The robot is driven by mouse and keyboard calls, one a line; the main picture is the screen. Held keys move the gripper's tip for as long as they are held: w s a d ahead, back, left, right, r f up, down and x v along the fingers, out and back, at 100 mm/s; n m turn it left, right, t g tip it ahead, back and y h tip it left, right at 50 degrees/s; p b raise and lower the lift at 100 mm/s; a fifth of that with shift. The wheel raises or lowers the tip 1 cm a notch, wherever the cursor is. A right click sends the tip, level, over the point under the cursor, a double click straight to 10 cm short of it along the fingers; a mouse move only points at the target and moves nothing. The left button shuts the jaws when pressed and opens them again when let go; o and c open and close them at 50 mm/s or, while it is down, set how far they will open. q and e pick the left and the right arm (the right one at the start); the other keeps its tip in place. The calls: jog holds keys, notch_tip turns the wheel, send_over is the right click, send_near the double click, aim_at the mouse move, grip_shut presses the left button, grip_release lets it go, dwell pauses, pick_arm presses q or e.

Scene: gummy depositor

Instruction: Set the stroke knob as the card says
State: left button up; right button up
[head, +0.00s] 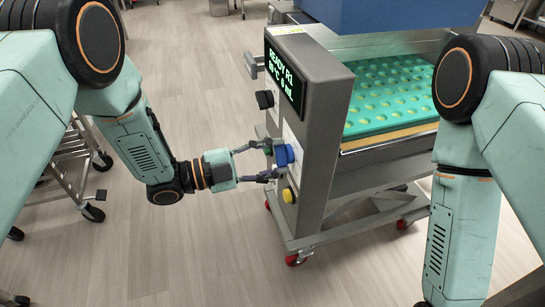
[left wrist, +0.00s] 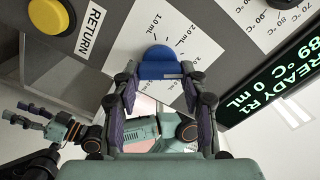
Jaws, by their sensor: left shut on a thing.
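The blue stroke knob (head: 284,154) sits on the left-facing panel of the grey depositor. My left gripper (head: 270,161) is shut on it from the left. In the left wrist view, the blue knob (left wrist: 160,66) lies between the two fingertips of my left gripper (left wrist: 160,82). A white dial plate (left wrist: 187,38) with mL marks lies around the knob. The pointer mark cannot be made out. My right gripper (left wrist: 27,116) shows at the left of the wrist view, empty, its fingers apart. No instruction card can be made out.
A black knob (head: 265,99) is above the blue one and a yellow button (head: 288,194) below. A green mould tray (head: 392,92) is on the machine. A rack (head: 75,165) stands left.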

pick_arm(q)
jog(key=m, duration=0.3)
jog(key=shift+f+b, duration=0.1)
jog(key=shift+b, duration=0.25)
jog(key=m+b, duration=0.1)
jog(key=m, duration=0.2)
jog(key=shift+f+m, duration=0.1)
jog(key=shift+m, duration=0.2)
jog(key=m+b, duration=0.3)
jog(key=m, duration=0.2)
jog(key=shift+m, duration=0.4)
jog(key=o, duration=1.1)
jog(key=shift+o, duration=0.2)
jog(key=v, duration=1.2)
